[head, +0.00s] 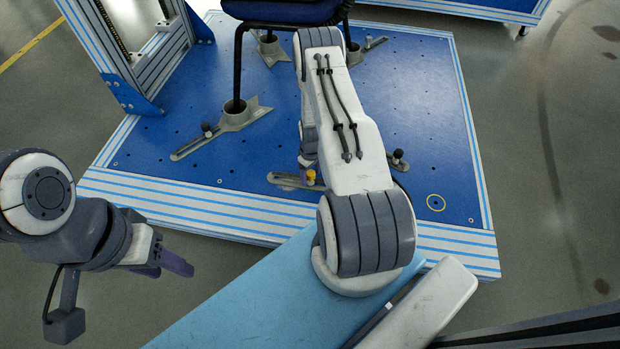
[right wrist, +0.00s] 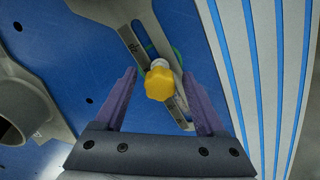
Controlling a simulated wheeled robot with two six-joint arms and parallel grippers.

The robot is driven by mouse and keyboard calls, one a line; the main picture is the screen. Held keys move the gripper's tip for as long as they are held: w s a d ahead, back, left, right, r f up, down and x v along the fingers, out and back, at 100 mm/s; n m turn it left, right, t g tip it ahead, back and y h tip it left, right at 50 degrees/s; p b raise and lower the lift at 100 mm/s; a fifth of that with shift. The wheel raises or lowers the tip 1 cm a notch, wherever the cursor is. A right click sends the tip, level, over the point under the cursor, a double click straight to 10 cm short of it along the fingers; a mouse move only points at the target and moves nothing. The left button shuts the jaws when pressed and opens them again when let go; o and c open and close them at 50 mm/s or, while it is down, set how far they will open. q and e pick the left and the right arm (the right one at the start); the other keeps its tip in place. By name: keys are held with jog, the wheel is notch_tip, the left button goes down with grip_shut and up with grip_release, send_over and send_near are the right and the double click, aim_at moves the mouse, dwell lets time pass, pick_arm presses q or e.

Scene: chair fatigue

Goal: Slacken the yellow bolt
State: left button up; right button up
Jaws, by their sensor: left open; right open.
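The yellow bolt (head: 310,177) stands on a slotted grey clamp bar (head: 287,179) at the front of the blue platform. In the right wrist view the yellow bolt (right wrist: 160,86) has a lobed head on a pale collar, set in the bar's slot. My right gripper (right wrist: 159,74) is open, with one purple finger on either side of the bolt head and visible gaps to both. In the head view it is mostly hidden behind my right arm. My left gripper (head: 172,262) is open, empty and well away, left of the platform's front edge.
A chair (head: 285,10) stands on the blue platform (head: 420,110), its feet held by grey clamps. Other clamp bars carry black knobs (head: 207,128). In the right wrist view a grey tube (right wrist: 15,115) is at the left.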

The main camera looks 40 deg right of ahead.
jog(key=shift+m, duration=0.7)
jog(key=m, duration=0.4)
jog(key=shift+m, duration=2)
jog(key=m, duration=0.4)
jog(key=shift+p, duration=0.3)
